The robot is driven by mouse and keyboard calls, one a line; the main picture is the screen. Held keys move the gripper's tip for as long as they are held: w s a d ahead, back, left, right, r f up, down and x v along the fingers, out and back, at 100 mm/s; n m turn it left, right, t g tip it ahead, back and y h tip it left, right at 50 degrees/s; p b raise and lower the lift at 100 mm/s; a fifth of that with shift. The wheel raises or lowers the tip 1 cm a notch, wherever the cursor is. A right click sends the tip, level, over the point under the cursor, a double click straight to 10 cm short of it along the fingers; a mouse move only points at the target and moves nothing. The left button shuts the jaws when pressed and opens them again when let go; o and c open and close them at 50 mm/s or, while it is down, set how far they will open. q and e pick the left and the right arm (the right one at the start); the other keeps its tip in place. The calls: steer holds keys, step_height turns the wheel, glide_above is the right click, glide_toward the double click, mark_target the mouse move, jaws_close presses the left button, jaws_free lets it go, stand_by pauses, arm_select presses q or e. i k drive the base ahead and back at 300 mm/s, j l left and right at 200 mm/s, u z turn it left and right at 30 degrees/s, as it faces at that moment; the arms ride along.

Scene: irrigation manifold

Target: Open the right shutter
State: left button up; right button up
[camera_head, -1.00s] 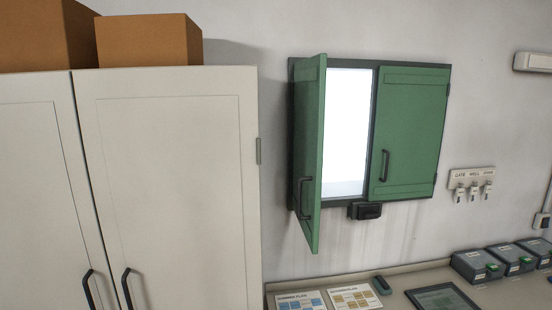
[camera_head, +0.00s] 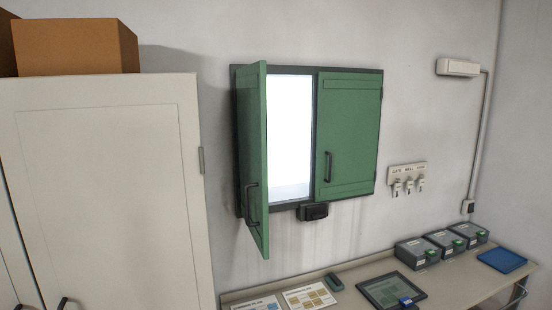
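The right shutter (camera_head: 348,133) is a green panel lying closed in the dark window frame on the wall. It has a dark vertical handle (camera_head: 328,167) near its left edge. The left shutter (camera_head: 254,160) stands swung open towards me, with its own dark handle (camera_head: 252,204) low on it. A bright opening (camera_head: 289,135) shows between the two shutters. A small dark box (camera_head: 313,211) sits under the middle of the frame. Neither of my grippers is in the picture.
A pale cabinet (camera_head: 105,190) with cardboard boxes (camera_head: 78,48) on top stands at the left. A bench (camera_head: 450,285) below the window carries cards, a tablet (camera_head: 390,290), several grey boxes (camera_head: 417,252) and a blue tray (camera_head: 502,260). Labelled keys (camera_head: 408,186) hang on the wall.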

mark_target(348, 105)
steer(key=i+l+z, duration=0.1)
steer(key=i+l, duration=0.2)
steer(key=l, duration=0.2)
steer(key=i+l+z, duration=0.1)
steer(key=i+l, duration=0.2)
steer(key=l, duration=0.2)
steer(key=i+l+z, duration=0.1)
steer(key=i+l, duration=0.25)
steer(key=l, duration=0.1)
